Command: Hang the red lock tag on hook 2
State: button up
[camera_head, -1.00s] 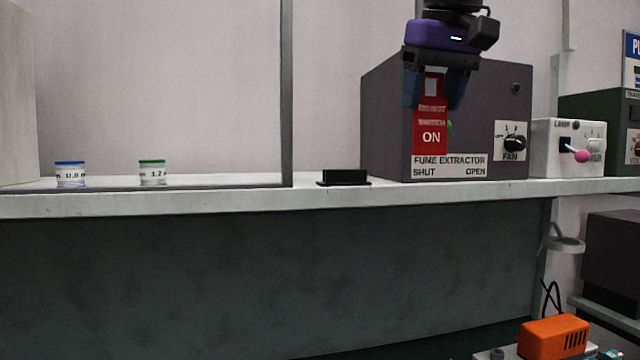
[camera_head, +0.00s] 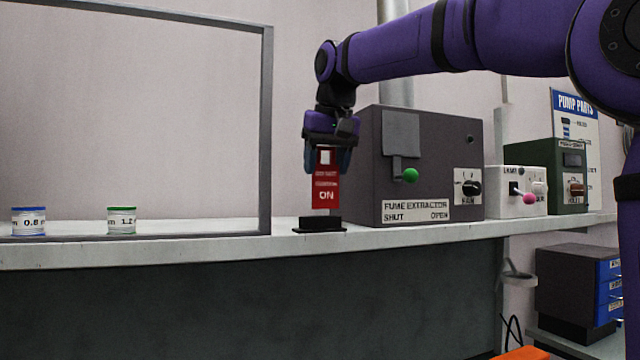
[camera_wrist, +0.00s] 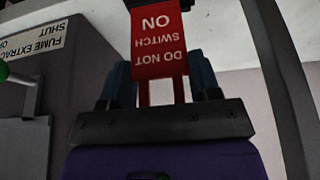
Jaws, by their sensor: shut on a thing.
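The red lock tag (camera_head: 326,190) hangs upright from my gripper (camera_head: 327,160), its white lettering facing the head camera. My gripper is shut on the tag's upper part. In the wrist view the red tag (camera_wrist: 159,40) shows upside down between the fingers of my gripper (camera_wrist: 163,85). The tag's lower end is just above or in front of a small black block (camera_head: 320,224) on the bench; I cannot tell whether they touch. No hook marked 2 can be made out.
The fume extractor box (camera_head: 430,170) with a green knob (camera_head: 410,175) stands just right of the tag. A grey frame post (camera_head: 265,130) is to the left. Two small jars, blue-lidded (camera_head: 29,221) and green-lidded (camera_head: 122,220), stand far left on the white bench (camera_head: 180,248).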

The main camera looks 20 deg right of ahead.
jog(key=shift+w+a+x, duration=0.1)
jog(key=shift+w+x, duration=0.05)
jog(key=shift+x, duration=0.9)
jog(key=shift+w+a+x, duration=0.1)
jog(key=shift+w+x, duration=0.05)
jog(key=shift+x, duration=0.85)
jog(key=o, duration=0.9)
jog(key=shift+f, duration=0.1)
jog(key=v, duration=1.2)
jog(key=shift+s, duration=0.1)
